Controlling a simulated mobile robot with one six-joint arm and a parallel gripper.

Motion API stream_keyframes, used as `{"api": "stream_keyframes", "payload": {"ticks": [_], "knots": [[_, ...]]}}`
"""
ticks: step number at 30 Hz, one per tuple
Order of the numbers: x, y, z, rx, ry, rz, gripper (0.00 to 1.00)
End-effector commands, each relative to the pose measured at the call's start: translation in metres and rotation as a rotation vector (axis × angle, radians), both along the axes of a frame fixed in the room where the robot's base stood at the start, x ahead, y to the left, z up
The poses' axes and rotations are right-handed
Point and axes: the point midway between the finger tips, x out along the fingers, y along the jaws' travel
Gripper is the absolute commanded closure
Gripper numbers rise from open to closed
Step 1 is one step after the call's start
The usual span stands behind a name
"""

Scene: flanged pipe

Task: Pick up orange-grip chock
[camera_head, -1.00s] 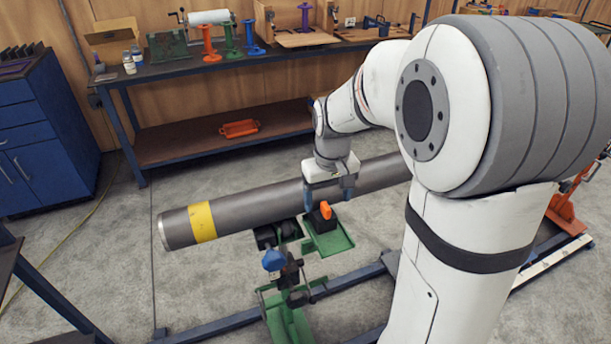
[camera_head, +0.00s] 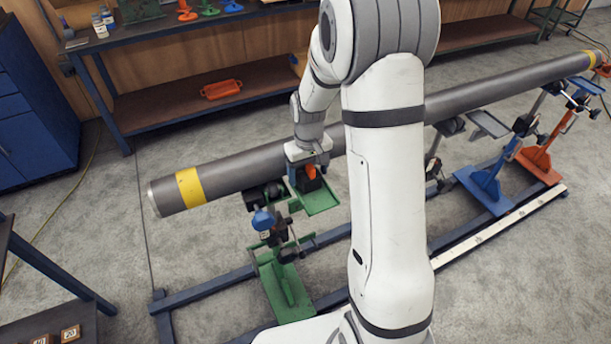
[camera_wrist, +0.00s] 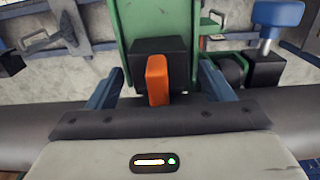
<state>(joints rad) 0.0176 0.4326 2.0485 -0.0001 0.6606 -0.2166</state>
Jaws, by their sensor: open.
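The orange-grip chock (camera_head: 309,172) is a black block with an orange grip on the green tray (camera_head: 322,201) beside the pipe. In the wrist view, the black block and its upright orange grip (camera_wrist: 157,80) lie between the two blue fingers of my gripper (camera_wrist: 157,88). The fingers are spread, with a gap on each side of the orange grip. In the head view, my gripper (camera_head: 308,166) is right at the chock and partly covers it. Contact with the chock cannot be seen.
The long grey pipe (camera_head: 245,174) with yellow bands runs close beside my gripper. A green stand (camera_head: 285,285) with a blue knob (camera_head: 263,219) is just left of the tray. Blue (camera_head: 483,188) and orange (camera_head: 541,162) stands support the pipe farther right.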

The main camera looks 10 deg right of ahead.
Motion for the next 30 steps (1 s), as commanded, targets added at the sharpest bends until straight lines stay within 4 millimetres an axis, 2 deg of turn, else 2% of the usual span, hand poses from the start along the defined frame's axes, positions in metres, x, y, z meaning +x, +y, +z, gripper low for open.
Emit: {"api": "stream_keyframes", "payload": {"ticks": [7, 26, 30], "knots": [[0.0, -0.0003, -0.0017, 0.0, -0.001, -0.001, 0.26], [-0.0001, -0.0009, -0.0012, 0.0, 0.0, -0.002, 0.78], [0.0, -0.0011, -0.0009, 0.0, -0.001, -0.002, 0.79]]}}
